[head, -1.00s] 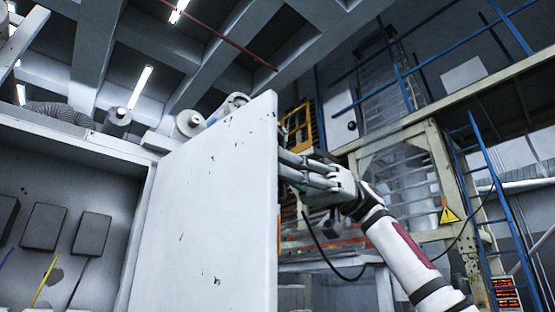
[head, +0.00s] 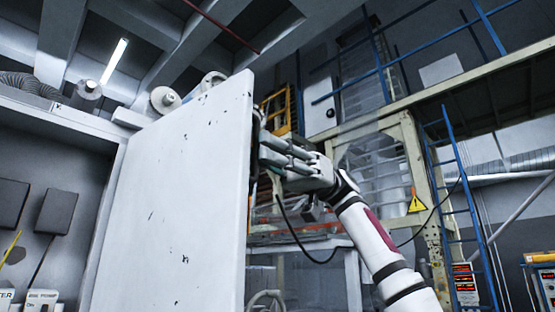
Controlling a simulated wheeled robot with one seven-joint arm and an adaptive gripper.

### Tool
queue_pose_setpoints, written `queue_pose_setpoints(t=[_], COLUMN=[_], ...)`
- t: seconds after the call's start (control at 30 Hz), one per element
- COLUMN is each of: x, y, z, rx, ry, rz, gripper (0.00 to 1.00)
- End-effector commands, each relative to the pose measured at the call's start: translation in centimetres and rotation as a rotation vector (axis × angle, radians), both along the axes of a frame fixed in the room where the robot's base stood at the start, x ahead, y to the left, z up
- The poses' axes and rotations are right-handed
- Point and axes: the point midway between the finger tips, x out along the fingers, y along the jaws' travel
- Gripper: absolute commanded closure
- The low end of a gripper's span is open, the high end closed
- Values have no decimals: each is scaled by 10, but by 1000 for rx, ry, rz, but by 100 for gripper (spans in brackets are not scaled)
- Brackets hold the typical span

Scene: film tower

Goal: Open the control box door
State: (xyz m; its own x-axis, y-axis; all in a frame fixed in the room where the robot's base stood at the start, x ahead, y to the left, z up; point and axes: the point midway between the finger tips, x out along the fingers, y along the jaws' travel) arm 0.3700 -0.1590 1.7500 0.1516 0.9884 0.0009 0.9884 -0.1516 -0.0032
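The control box door (head: 180,200) is a white, scuffed panel standing swung out from the box, with its edge toward me. The control box (head: 60,118) is open on the left, and its grey interior shows dark rectangular parts. My gripper (head: 268,155) is at the right edge of the door, on its far side near the upper part. Its fingers point left toward the door's outer face. The fingertips are partly hidden behind the door edge, so I cannot tell whether they hold a handle.
Blue ladders (head: 455,200) and a beige machine frame (head: 425,190) with a yellow warning sign (head: 416,201) stand at the right. A cable (head: 305,245) hangs below my arm. Round fittings (head: 165,99) sit on top of the box.

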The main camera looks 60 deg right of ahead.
Motion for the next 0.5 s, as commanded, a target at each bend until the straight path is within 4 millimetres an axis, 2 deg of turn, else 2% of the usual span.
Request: queue_pose_setpoints(t=[0.2, 0.5], x=[-4, -7], y=[-31, -51], z=[0, 0], rx=[3, 1], ry=[-1, 0], rz=[-1, -1], gripper=[83, 83])
